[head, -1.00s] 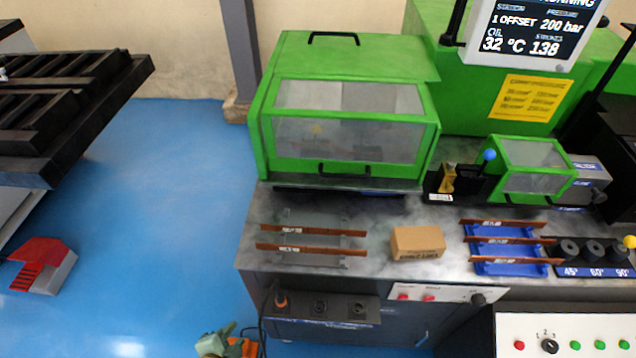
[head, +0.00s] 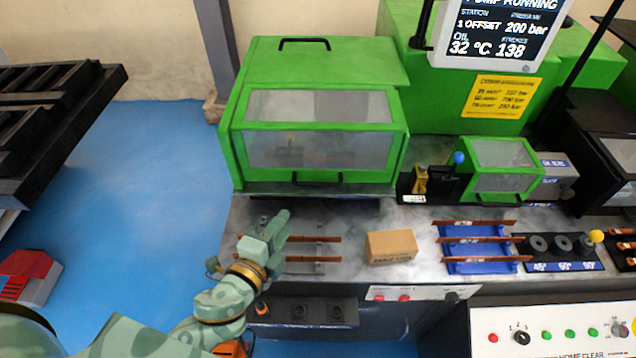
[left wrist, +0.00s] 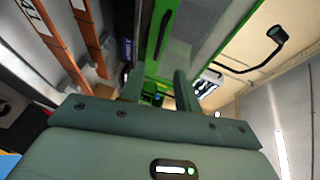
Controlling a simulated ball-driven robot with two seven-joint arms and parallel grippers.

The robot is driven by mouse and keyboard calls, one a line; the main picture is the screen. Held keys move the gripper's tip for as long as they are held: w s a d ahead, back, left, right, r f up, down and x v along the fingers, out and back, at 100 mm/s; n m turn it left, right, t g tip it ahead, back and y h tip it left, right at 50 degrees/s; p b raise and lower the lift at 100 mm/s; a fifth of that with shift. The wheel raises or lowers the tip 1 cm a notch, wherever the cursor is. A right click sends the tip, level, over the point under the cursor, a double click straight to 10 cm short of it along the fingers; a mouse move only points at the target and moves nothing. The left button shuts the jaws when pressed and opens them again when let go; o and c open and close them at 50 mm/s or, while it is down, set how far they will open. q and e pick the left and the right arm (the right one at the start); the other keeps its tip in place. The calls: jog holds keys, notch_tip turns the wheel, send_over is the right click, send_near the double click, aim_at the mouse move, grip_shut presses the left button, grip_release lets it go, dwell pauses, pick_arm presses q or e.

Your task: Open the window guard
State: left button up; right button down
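The window guard (head: 318,135) is a green hood with clear panes on the left of the bench. Its front looks shut, with a black handle (head: 317,179) on the lower front bar. My left gripper (head: 283,217) is in front of and below the guard, left of the handle, over the copper bars and apart from the guard. In the left wrist view, the two fingers of my left gripper (left wrist: 158,88) stand apart with nothing between them. Green frame parts (left wrist: 154,42) show beyond the fingers. My right gripper is not in view.
Copper bars (head: 315,239) lie on a rack beside my left gripper. A cardboard box (head: 391,246) and a blue rack (head: 480,264) with more bars stand to the right. A smaller green guard (head: 503,168) and a blue-knobbed lever (head: 459,158) are right of the window guard.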

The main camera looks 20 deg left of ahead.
aim_at(312, 185)
pick_arm(q)
jog(key=b+x, duration=0.1)
jog(key=x, duration=1.3)
jog(key=shift+w, duration=0.1)
grip_shut()
